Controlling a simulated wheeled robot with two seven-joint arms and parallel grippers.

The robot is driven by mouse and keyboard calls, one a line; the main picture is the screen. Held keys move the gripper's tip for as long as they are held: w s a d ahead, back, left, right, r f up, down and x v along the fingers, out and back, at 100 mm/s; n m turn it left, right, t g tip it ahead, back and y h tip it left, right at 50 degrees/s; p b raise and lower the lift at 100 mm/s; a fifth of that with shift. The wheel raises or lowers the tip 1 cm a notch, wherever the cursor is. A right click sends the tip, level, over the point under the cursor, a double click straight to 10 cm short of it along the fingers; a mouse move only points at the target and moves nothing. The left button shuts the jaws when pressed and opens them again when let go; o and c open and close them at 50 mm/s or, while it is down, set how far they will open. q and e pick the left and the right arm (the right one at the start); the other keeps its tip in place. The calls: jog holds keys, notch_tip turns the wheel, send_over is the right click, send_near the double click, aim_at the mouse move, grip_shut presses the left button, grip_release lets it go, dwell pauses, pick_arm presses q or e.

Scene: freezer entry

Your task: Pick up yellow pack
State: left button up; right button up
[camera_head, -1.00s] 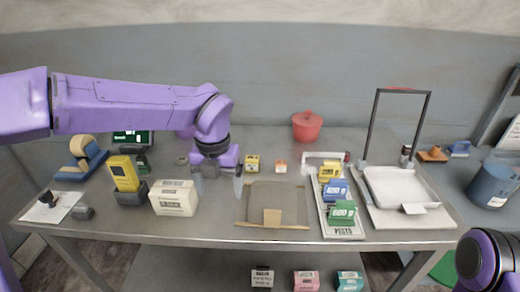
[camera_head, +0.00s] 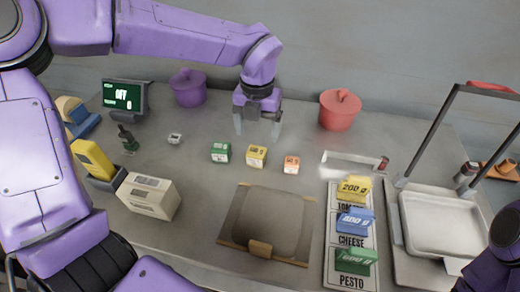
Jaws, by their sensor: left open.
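A small yellow pack (camera_head: 257,157) stands on the grey table, between a green pack (camera_head: 221,152) and an orange pack (camera_head: 291,165). My left gripper (camera_head: 257,133) points down just behind the yellow pack in the picture, fingers open and empty. Its fingertips look apart from the pack; their height above the table is hard to tell. A yellow "200 g" block (camera_head: 354,189) stands on a labelled board to the right. Only part of my right arm shows at the right edge; its gripper is out of view.
A brown board (camera_head: 232,237) lies in front of the packs. A purple pot (camera_head: 188,88) and a red pot (camera_head: 340,110) stand behind. A white box (camera_head: 148,196) and a yellow device (camera_head: 92,159) are at left. A white tray (camera_head: 438,222) with a tall handle is at right.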

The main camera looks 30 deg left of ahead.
aim_at(256, 151)
pick_arm(q)
notch_tip(256, 151, down, 8)
jog(key=shift+s+a+f+p, duration=0.15)
jog(key=shift+f+p, duration=0.05)
jog(key=shift+p, duration=0.55)
jog(key=c, duration=1.1)
jog(key=shift+r, duration=0.15)
